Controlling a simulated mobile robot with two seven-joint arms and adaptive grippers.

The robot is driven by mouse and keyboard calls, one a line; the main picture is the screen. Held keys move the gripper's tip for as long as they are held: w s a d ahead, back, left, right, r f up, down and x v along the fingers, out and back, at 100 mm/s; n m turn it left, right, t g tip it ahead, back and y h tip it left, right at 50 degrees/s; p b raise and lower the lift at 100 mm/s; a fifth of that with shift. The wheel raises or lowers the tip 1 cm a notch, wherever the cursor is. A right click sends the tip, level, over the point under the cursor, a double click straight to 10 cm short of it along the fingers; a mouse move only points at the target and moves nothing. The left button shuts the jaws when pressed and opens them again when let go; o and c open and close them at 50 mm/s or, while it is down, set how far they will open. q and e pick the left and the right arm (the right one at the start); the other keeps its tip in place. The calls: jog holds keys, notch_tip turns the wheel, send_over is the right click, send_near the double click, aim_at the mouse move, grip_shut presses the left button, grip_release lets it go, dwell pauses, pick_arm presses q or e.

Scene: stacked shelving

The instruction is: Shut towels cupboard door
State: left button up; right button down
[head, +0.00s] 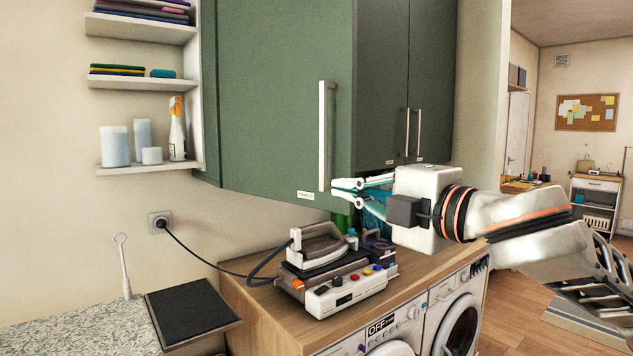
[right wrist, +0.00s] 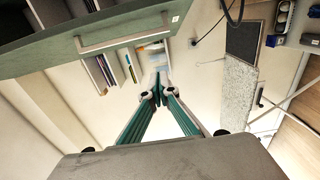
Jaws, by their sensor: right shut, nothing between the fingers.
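The green towels cupboard door (head: 265,100) stands open, swung out from the wall cupboard. It has a long vertical metal handle (head: 324,135) near its free edge and a small white label (head: 305,195) at the bottom. The handle (right wrist: 122,38) and the door (right wrist: 75,45) also show in the right wrist view. My right gripper (head: 336,190) is shut and empty at the door's lower free corner, by the handle's lower end. Whether it touches the door is unclear. Its teal fingers show in the right wrist view (right wrist: 157,85). My left gripper is not in view.
An iron on its station (head: 340,275) and small bottles stand on the wooden counter (head: 255,310) below the door. Closed green doors (head: 430,75) lie to the right. Open white shelves (head: 145,85) with towels and a spray bottle are at left. Washing machines (head: 460,310) are under the counter.

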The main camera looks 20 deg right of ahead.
aim_at(324, 177)
jog(key=w, duration=1.1)
jog(key=shift+a+p, duration=0.15)
jog(key=shift+p, duration=0.15)
jog(key=shift+w+d, duration=0.2)
jog(key=shift+w, duration=0.1)
jog(key=shift+d, duration=0.1)
